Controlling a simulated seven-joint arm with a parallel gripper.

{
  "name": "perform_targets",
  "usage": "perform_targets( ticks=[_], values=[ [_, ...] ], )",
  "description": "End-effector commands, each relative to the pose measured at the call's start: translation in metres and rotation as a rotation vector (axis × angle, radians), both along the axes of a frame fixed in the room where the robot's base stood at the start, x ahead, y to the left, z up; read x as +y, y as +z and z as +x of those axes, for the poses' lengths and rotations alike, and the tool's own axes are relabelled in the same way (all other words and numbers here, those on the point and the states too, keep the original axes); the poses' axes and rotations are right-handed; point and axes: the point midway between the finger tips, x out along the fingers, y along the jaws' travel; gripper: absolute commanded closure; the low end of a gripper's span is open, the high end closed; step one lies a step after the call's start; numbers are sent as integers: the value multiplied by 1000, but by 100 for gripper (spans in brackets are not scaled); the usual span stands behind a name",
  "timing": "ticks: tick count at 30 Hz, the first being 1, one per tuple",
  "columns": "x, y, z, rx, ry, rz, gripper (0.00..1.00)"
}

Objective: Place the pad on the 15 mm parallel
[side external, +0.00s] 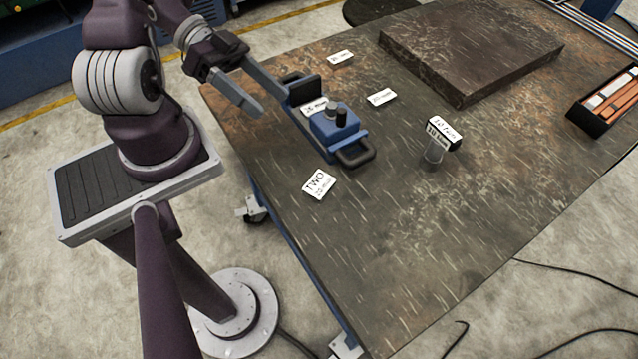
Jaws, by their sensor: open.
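My gripper (268,101) is open at the left edge of the table, with its two grey fingers spread and pointing toward a blue vise-like fixture (325,125). The fixture has black end handles and a black upright block, and dark knobs stand on its blue body. It is close to the fingertips; whether they touch I cannot tell. I cannot pick out the pad. No label that I can read says 15 mm, so I cannot tell which piece is that parallel.
White label cards lie on the dark table: one reading TWO (319,184), one at the back (341,57) and one right of the fixture (382,97). A thick dark slab (470,48) stands at the back. A black box (590,119) holds orange and white bars. The front table area is clear.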

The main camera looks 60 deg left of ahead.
Motion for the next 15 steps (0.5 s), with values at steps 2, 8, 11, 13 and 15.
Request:
perform_targets(
  ticks=[2, 8, 11, 13, 15],
  values=[
    [-4, 0, 1, 177, 86, -79, 35],
    [-14, 0, 6, 767, 375, -338, 35],
    [-20, 0, 9, 1140, 554, -498, 35],
    [-24, -1, 11, 1387, 670, -602, 35],
    [-27, -1, 13, 1604, 773, -693, 35]
  ],
)
